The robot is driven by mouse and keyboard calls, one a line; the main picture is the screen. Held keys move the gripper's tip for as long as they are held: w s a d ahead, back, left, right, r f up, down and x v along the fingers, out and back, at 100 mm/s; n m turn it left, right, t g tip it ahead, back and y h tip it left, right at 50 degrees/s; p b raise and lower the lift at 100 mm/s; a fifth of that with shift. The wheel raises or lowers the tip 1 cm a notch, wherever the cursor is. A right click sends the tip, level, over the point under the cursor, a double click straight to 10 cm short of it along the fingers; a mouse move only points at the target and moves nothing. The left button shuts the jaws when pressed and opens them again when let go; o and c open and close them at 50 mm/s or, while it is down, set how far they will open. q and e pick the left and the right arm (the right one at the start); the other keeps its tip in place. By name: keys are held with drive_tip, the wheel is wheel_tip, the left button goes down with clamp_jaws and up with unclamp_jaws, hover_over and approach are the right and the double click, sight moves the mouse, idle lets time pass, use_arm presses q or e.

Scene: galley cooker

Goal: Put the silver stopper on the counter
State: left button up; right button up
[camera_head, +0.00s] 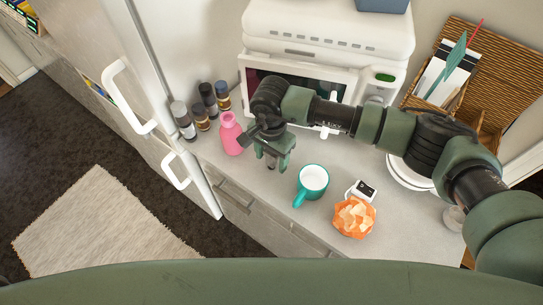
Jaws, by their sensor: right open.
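I cannot clearly make out the silver stopper. A small greyish piece shows between and below the fingers of my right gripper (267,156), too small to tell from a fingertip. The right gripper points down over the counter (322,228), just right of a pink bottle (231,137), and its jaws are open. I cannot tell whether it touches the bottle. My right arm reaches in from the right and hides part of the counter and the microwave front. My left gripper is out of view.
A teal mug (313,182), an orange faceted object (354,217) and a small white device (363,190) stand right of the gripper. Several small jars (206,98) stand at the left back. A white microwave (325,35) is behind. Clear counter lies in front of the mug.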

wheel_tip(320, 180, up, 11)
drive_tip(key=b, duration=0.4)
drive_tip(key=shift+f+b, duration=0.1)
drive_tip(key=shift+b, duration=0.3)
drive_tip(key=shift+r, duration=0.55)
